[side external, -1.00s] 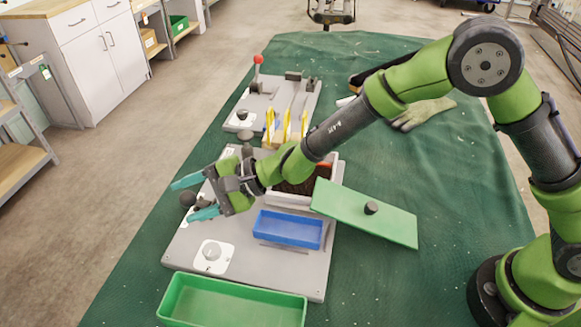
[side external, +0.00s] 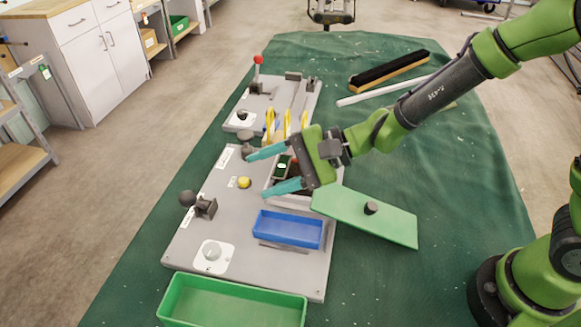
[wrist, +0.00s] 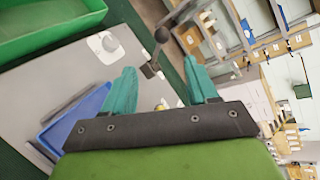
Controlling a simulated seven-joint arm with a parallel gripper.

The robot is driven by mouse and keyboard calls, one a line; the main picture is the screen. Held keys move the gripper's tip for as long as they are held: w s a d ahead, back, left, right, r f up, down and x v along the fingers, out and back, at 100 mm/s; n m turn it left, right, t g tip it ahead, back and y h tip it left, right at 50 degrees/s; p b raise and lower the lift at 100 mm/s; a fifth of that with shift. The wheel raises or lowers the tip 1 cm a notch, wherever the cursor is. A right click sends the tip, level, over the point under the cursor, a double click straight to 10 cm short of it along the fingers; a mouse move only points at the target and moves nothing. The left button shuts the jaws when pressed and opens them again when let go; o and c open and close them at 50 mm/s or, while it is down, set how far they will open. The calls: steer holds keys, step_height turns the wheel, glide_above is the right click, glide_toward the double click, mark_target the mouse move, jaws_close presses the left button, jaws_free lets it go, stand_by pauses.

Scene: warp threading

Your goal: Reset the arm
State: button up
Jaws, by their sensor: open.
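My gripper (side external: 274,168) has two teal fingers spread apart with nothing between them. In the wrist view the fingers (wrist: 162,90) are also apart and empty.
The panel bears a blue tray (side external: 290,229), a yellow button (side external: 244,182) and a black ball lever (side external: 188,198). A green tray (side external: 235,302) lies in front. A green lid (side external: 366,215) lies tilted at the right. A brush (side external: 390,70) and white rod (side external: 383,89) lie behind.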

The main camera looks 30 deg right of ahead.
steer(key=s+d+r+n+g+h, duration=0.2)
steer(key=s+d+n+g+h, duration=0.25)
steer(key=s, duration=0.55)
steer(key=s+d+r+n+t+h, duration=0.1)
steer(key=s+d+r+t+h, duration=0.1)
steer(key=d, duration=0.8)
steer(key=s+d+r+n+t+h, duration=0.2)
steer(key=d+r, duration=0.3)
steer(key=d, duration=0.5)
steer(key=shift+s+d+r+t+h, duration=0.2)
steer(key=shift+s+d+t+h, duration=0.25)
steer(key=shift+t+h, duration=0.35)
